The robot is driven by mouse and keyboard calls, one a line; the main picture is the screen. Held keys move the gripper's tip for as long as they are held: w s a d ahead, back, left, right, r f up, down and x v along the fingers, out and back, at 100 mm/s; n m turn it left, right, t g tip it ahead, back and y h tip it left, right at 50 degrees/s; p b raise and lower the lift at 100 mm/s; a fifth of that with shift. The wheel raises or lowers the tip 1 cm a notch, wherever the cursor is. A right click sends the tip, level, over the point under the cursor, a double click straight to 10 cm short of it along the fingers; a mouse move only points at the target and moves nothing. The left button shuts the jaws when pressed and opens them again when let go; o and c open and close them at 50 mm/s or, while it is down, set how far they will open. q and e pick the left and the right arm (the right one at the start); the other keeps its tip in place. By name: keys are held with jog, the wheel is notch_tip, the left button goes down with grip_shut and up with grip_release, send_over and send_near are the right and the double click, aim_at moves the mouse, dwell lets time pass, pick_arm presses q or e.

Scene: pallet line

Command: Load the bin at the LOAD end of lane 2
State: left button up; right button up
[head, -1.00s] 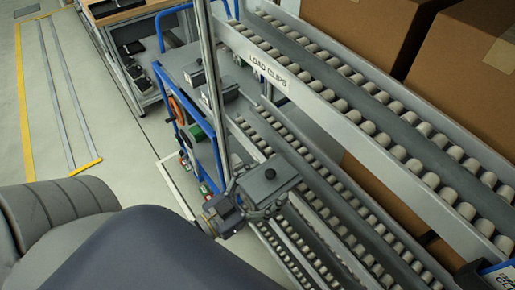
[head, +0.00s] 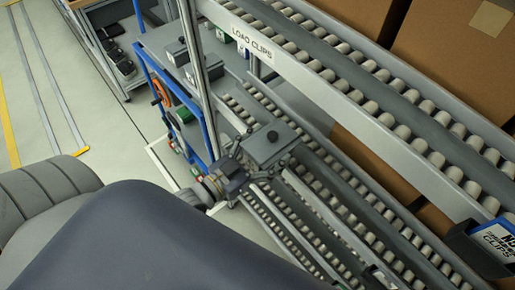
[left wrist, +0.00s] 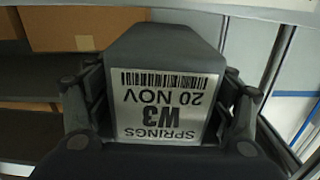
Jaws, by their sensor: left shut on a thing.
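My left gripper (head: 236,168) is shut on a dark grey bin (head: 270,146) with a black knob on top. In the head view the bin appears over the near ends of the lower roller lanes (head: 345,205); I cannot tell whether it touches rollers. In the left wrist view the bin's label (left wrist: 165,105) reads SPRINGS W3 20 NOV, upside down, between the two fingers (left wrist: 160,125). The upper roller lane (head: 350,80) has a rail marked LOAD CLIPS and carries no bin in view. No lane 2 mark is readable. My right gripper is out of view.
A blue-framed cart (head: 207,118) at the lane ends carries grey bins (head: 209,68). A metal upright (head: 192,60) stands close to the held bin. Large cardboard boxes (head: 450,60) lie behind the rack. Open floor (head: 50,110) lies left.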

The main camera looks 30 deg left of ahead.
pick_arm(q)
jog(key=b+x, duration=0.2)
jog(key=x, duration=0.7)
jog(key=shift+w+r, duration=0.1)
jog(key=shift+w, duration=0.2)
jog(key=shift+w+d+f+b, duration=0.1)
jog(key=shift+f+b, duration=0.6)
jog(key=shift+f, duration=0.2)
jog(key=shift+f+b, duration=0.35)
jog(key=shift+f, duration=0.1)
jog(key=shift+f, duration=0.3)
jog(key=o, duration=1.7)
jog(key=shift+c, duration=0.2)
jog(key=shift+f, duration=0.1)
